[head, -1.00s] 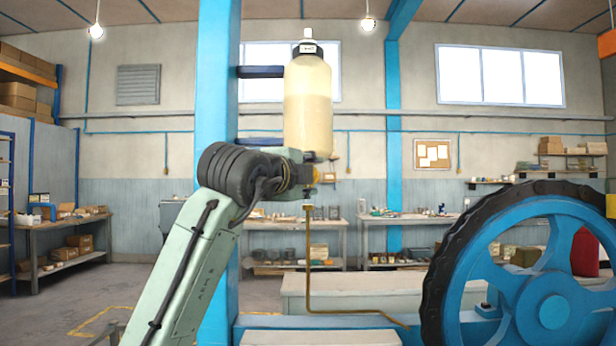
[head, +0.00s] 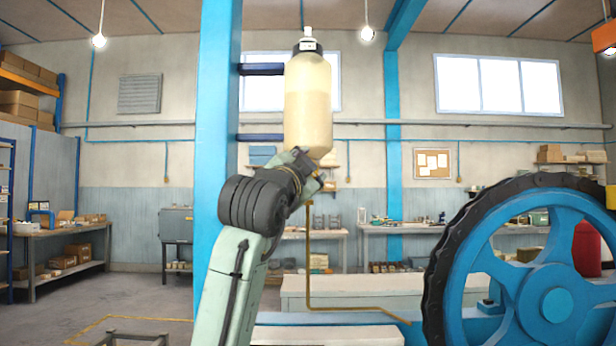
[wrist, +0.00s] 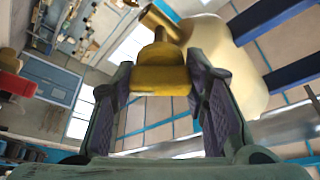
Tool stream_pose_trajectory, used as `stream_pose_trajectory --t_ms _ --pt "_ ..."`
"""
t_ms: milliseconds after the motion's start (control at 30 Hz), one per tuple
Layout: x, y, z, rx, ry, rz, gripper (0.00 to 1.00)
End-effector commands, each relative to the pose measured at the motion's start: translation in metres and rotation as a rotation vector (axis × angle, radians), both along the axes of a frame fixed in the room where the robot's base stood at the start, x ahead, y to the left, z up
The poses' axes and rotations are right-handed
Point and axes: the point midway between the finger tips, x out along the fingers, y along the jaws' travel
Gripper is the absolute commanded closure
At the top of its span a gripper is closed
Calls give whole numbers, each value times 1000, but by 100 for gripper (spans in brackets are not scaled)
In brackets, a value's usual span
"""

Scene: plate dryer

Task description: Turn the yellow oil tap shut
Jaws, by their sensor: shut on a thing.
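The yellow tap (wrist: 160,78) shows in the wrist view between the two fingers of my gripper (wrist: 160,88), which is shut on its wide end. The tap's neck runs up to a brass fitting (wrist: 161,22) beside the pale oil bottle (wrist: 215,50). In the head view the oil bottle (head: 308,105) stands upright, held on the blue post by two dark blue brackets. My arm reaches up from below, and my gripper (head: 315,178) is just under the bottle, tilted. The tap is mostly hidden there behind my wrist.
A brass pipe (head: 309,260) drops below the bottle and bends right near the base. A large blue wheel (head: 550,300) with a black rim stands at the right. The blue post (head: 215,120) rises close behind my arm. Benches line the back wall.

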Motion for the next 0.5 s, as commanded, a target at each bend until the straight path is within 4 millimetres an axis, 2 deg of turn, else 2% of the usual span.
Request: stream_pose_trajectory --t_ms 500 --pt "0 -2 -2 -484 2 -3 87"
